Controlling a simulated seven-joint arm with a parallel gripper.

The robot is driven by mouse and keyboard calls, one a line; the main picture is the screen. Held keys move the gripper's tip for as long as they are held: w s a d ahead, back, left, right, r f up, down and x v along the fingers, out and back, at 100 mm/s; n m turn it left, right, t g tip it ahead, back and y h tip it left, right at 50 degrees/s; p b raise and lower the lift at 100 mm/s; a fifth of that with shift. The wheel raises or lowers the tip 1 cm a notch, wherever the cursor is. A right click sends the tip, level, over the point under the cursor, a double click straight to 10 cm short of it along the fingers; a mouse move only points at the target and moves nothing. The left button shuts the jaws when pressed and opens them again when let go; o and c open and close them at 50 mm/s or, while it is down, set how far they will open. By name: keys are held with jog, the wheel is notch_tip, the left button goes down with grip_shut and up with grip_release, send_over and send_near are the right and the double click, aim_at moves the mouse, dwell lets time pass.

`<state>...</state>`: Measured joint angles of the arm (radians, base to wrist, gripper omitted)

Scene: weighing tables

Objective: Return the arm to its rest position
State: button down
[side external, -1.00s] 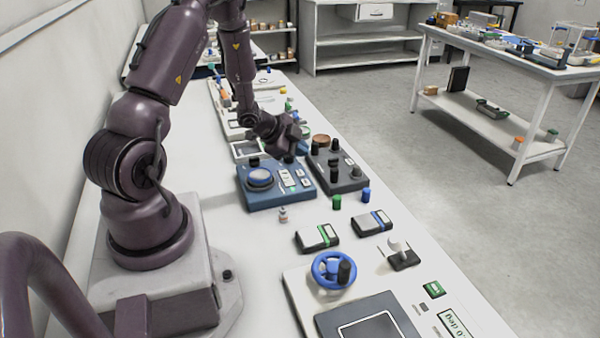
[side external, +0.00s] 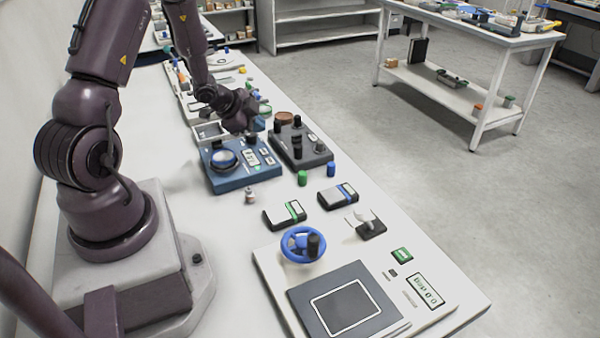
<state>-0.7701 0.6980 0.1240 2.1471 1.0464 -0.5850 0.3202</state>
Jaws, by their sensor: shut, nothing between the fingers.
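My gripper (side external: 243,118) is at the end of my dark purple arm, above the far part of the long white table (side external: 215,270). It is shut and empty. It hangs just behind the blue device with a round dial (side external: 232,181) and left of the dark device with black knobs (side external: 312,156). The fingertips are small and partly hidden, and I cannot tell how high they are above the table.
Nearer are a small bottle (side external: 249,197), green (side external: 302,178) and blue (side external: 331,170) cylinders, two small boxes (side external: 284,215) (side external: 338,196), and a panel with a blue handwheel (side external: 301,243). A second table (side external: 475,27) stands across the open floor.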

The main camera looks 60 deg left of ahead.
jog(key=s+n+g, duration=0.1)
jog(key=s+n+g+y, duration=0.1)
jog(key=s+a+n, duration=0.1)
jog(key=shift+s+f+g+y, duration=0.25)
jog(key=shift+s+g+y, duration=0.05)
jog(key=shift+g, duration=0.1)
jog(key=s+d+r+n+h, duration=0.1)
jog(key=s+d+r, duration=0.2)
jog(key=d+r, duration=0.5)
jog(key=s+d+r+n+h, duration=0.1)
jog(key=s+d+r, duration=0.2)
jog(key=d+r, duration=0.6)
jog(key=s+d+r+n+h, duration=0.1)
jog(key=s+d+r+n, duration=0.1)
jog(key=d+r, duration=0.7)
jog(key=shift+s+d, duration=0.4)
jog(key=shift+d, duration=0.8)
